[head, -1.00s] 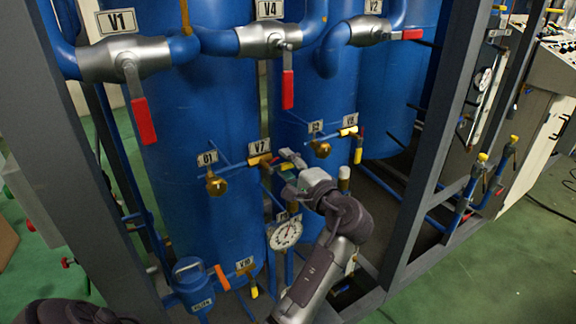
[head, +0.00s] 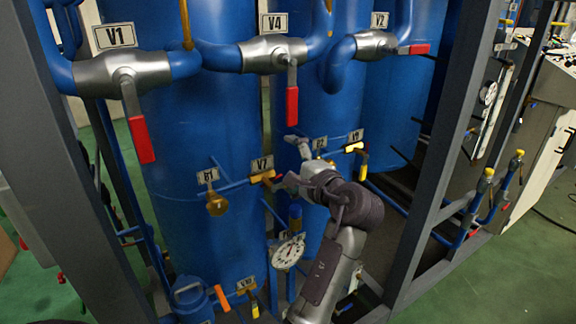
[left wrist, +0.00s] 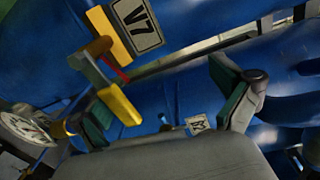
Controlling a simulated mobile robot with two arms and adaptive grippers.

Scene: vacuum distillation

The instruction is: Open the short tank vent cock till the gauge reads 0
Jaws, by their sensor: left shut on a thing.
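The V7 cock (head: 262,178) is on the front-left blue tank (head: 205,120), with its label (head: 262,164) above it. Its yellow handle (left wrist: 118,104) shows in the left wrist view, against the left-hand finger. My left gripper (head: 290,163) is just right of the cock. In the left wrist view its fingers (left wrist: 165,108) look spread, and the handle is beside one finger. A round white gauge (head: 288,252) is below the gripper; it also shows in the left wrist view (left wrist: 28,128). Its reading is too small to tell. My right gripper is out of view.
The V8 cock (head: 354,148) is to the right and the V10 cock (head: 246,292) is low in front. Red-handled valves V1, V4 and V2 (head: 375,42) are above. Grey frame posts (head: 450,150) flank the tanks.

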